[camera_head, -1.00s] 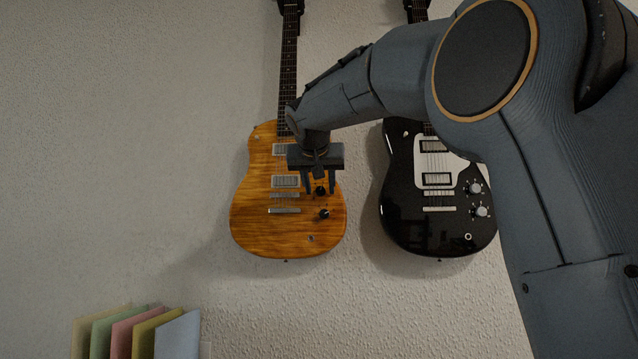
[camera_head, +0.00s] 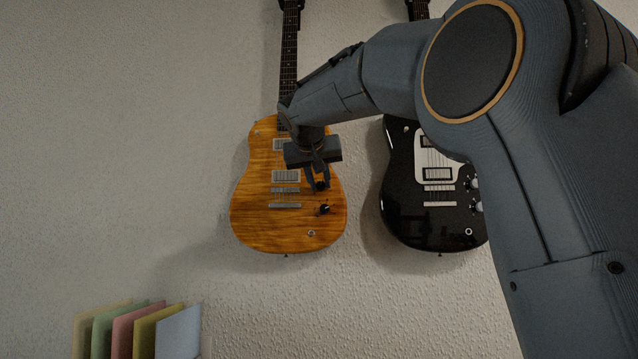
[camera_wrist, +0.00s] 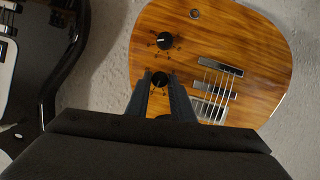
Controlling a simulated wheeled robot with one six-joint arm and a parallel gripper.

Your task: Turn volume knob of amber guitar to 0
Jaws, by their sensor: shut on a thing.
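The amber guitar (camera_head: 260,218) hangs on the wall, neck up; its body also fills much of the wrist view (camera_wrist: 245,55). It has two black knobs. My gripper (camera_head: 317,186) is shut on the upper knob (camera_wrist: 159,80), which sits between its two fingertips (camera_wrist: 160,84) in the wrist view. The fingers partly hide this knob in the head view. The lower knob (camera_head: 324,209) is free, and in the wrist view it (camera_wrist: 164,41) shows a white pointer line. Any labels on the knobs are too small to read.
A black guitar (camera_head: 405,215) with a white plate hangs to the right, partly behind my arm. Several coloured folders (camera_head: 140,330) stand at the lower left. The wall (camera_head: 120,150) left of the amber guitar is bare.

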